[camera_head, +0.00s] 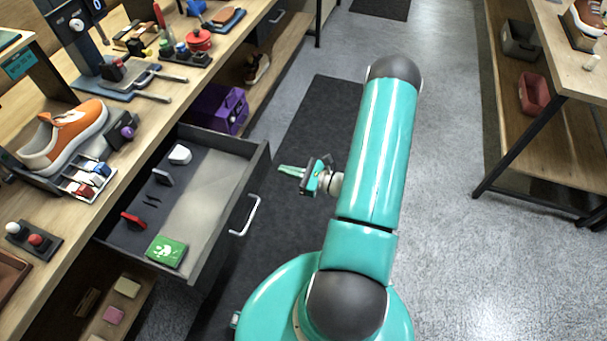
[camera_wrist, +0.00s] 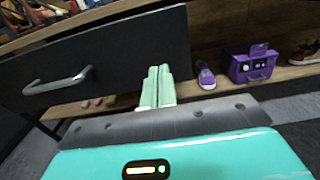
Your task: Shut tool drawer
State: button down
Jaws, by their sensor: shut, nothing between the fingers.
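The tool drawer (camera_head: 201,207) is pulled out from under the workbench at left in the head view. It holds a green packet, a red tool, a white piece and other small items. Its silver handle (camera_head: 246,215) is on the dark front panel, and the handle also shows at left in the wrist view (camera_wrist: 57,82). My gripper (camera_head: 290,171) is to the right of the drawer front, near its far end, apart from the handle. In the wrist view my fingers (camera_wrist: 157,86) are together and empty, in front of the panel's right part.
A workbench (camera_head: 125,165) with an orange sneaker (camera_head: 70,135) and several tools runs along the left. A purple box (camera_head: 222,108) stands on the lower shelf beyond the drawer. Another bench (camera_head: 560,85) is at right. The floor between is clear.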

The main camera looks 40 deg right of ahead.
aim_at(265, 164)
jog(key=shift+x, duration=2.2)
jog(key=shift+w, duration=0.15)
jog(key=x, duration=3.2)
jog(key=shift+w+a+r, duration=0.15)
jog(key=shift+w+a, duration=0.1)
jog(key=shift+w, duration=0.05)
jog(key=shift+a, duration=0.1)
jog(key=shift+s+d, duration=0.15)
jog(key=shift+d, duration=0.1)
jog(key=v, duration=1.4)
jog(key=shift+s+f, duration=0.15)
jog(key=shift+f, duration=0.05)
